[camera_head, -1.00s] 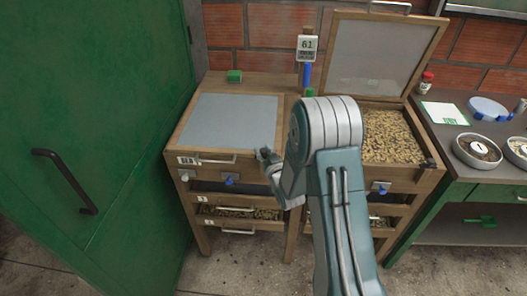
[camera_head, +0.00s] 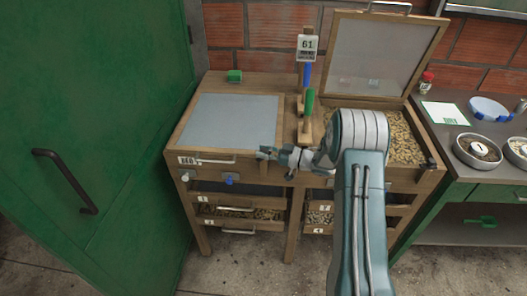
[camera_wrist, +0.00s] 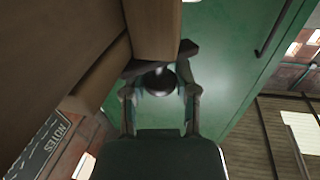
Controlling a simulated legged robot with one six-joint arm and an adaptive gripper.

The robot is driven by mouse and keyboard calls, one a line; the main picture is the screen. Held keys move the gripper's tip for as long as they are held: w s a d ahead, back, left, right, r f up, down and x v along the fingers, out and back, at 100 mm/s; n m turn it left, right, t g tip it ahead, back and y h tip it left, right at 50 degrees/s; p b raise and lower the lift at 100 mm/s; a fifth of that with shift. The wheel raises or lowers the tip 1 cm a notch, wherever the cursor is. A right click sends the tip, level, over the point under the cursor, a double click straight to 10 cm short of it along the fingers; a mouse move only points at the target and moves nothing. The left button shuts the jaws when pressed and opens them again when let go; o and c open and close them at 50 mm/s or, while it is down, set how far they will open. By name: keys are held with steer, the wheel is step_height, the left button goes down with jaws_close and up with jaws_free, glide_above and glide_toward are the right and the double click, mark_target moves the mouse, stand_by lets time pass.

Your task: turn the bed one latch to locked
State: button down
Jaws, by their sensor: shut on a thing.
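Bed one (camera_head: 188,148) is the left wooden bed, with its grey-panelled lid (camera_head: 233,120) down. Its dark latch (camera_wrist: 157,82) is a round knob with a dark arm beside it, seen at the wooden edge in the wrist view. My gripper (camera_head: 266,153) is at the right front corner of bed one, coming in from the right. In the wrist view my gripper (camera_wrist: 160,92) has one finger on each side of the latch knob and is shut on it. In the head view my gripper covers the latch, so its turned position is hard to tell.
The right bed's lid (camera_head: 382,58) stands open over beans (camera_head: 400,140). A blue knob (camera_head: 229,180) and drawers (camera_head: 237,210) are below bed one. A post with a "61" sign (camera_head: 307,46) rises between the beds. A green door (camera_head: 90,130) stands at left, a side table (camera_head: 465,165) at right.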

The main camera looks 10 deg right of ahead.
steer(key=shift+w+n+g+y, duration=0.1)
steer(key=shift+n+g+y, duration=0.7)
steer(key=shift+n+g, duration=0.65)
steer(key=shift+r+g, duration=0.1)
steer(key=shift+g, duration=0.25)
steer(key=shift+c, duration=2)
jaws_free()
steer(key=v, duration=0.7)
steer(key=shift+d, duration=0.35)
steer(key=shift+o, duration=0.2)
